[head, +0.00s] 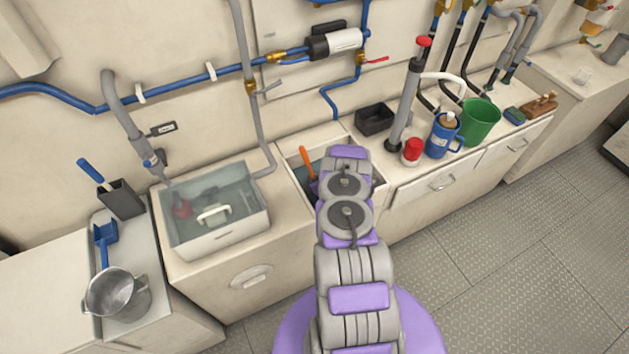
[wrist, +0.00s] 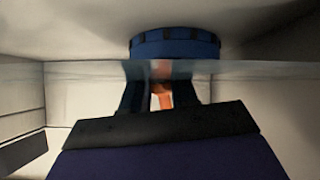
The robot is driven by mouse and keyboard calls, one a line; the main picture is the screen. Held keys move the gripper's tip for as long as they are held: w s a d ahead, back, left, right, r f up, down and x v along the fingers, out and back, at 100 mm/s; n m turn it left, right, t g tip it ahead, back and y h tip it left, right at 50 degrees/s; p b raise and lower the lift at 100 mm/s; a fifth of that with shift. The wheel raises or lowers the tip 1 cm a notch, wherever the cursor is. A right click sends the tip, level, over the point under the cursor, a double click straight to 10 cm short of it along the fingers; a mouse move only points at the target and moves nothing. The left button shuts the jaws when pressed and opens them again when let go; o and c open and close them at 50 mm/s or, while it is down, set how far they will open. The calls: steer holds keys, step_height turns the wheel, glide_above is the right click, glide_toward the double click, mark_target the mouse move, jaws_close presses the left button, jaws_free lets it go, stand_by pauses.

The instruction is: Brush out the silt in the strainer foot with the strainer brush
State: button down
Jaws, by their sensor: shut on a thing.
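My gripper (wrist: 160,88) is shut on an orange piece (wrist: 164,98), which shows between its two dark fingers in the wrist view. It looks like a handle, perhaps of the strainer brush. A round blue part with dark slots (wrist: 175,46) sits just beyond the fingertips; I cannot tell if it touches them or is the strainer foot. In the head view my arm reaches into the middle basin (head: 377,183) and hides the gripper. An orange handle (head: 306,161) leans up at the basin's left side; I cannot tell if it is the held one. No silt is discernible.
A water-filled tank (head: 235,243) at left holds a red piece (head: 182,208) and a white handle. A pump (head: 405,105), red-lidded jar (head: 412,151), blue mug (head: 443,142) and green bucket (head: 480,122) stand right of the basin. A metal pot (head: 118,295) is at far left.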

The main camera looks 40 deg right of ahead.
steer(key=shift+a+p, duration=0.15)
steer(key=shift+p, duration=0.15)
steer(key=shift+s+a+p, duration=0.25)
steer(key=shift+a+p, duration=0.15)
steer(key=shift+a, duration=0.25)
steer(key=shift+s+a+p, duration=0.2)
steer(key=shift+a+p, duration=0.15)
steer(key=shift+a, duration=0.25)
steer(key=shift+d, duration=0.1)
steer(key=shift+w+d+r+b, duration=0.1)
steer(key=shift+w+d+b, duration=0.15)
steer(key=shift+d+b, duration=0.35)
steer(key=shift+w+d+b, duration=0.2)
steer(key=shift+d+b, duration=0.05)
steer(key=shift+d, duration=0.6)
steer(key=shift+a, duration=0.15)
steer(key=shift+a+p, duration=0.1)
steer(key=shift+p, duration=0.2)
steer(key=shift+s+a+p, duration=0.25)
steer(key=shift+a+p, duration=0.1)
steer(key=shift+a, duration=0.3)
steer(key=shift+s+a+p, duration=0.2)
steer(key=shift+a+p, duration=0.15)
steer(key=shift+a, duration=0.3)
